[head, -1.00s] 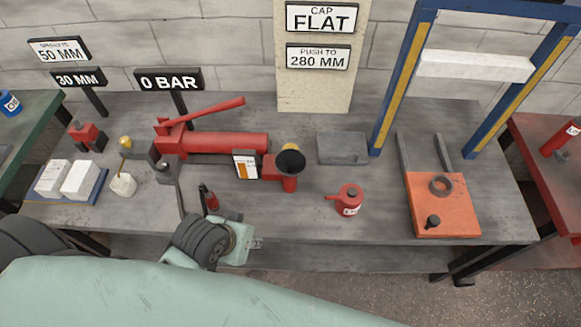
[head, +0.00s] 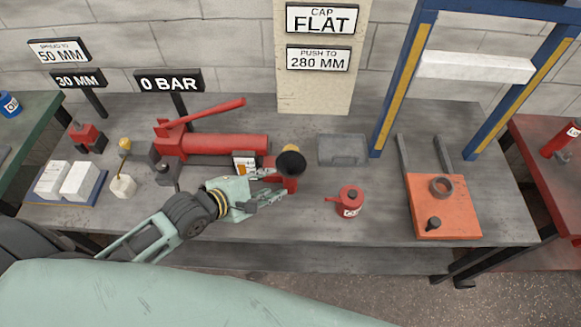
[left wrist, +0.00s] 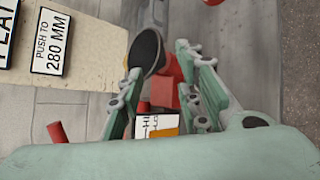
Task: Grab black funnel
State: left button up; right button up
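The black funnel (head: 290,164) sits mouth up on the red block (head: 291,185) at the front end of the red pump on the bench. In the left wrist view the funnel (left wrist: 146,48) shows as a dark round mouth just beyond the left-hand finger. My left gripper (head: 279,184) is open, low beside the red block and just short of the funnel. In the left wrist view the gripper (left wrist: 161,70) has its two fingers apart, with the red block between and beyond them. Whether a finger touches the funnel cannot be told. My right gripper is not in view.
A white and orange card (head: 243,162) stands close beside my left gripper. Bare bench lies around the can.

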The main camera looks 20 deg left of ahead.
aim_at(287, 175)
pick_arm(q)
jog(key=shift+p+x, duration=0.65)
jog(key=shift+x, duration=3.25)
jog(key=shift+d+r, duration=0.15)
jog(key=shift+r, duration=0.1)
grip_shut()
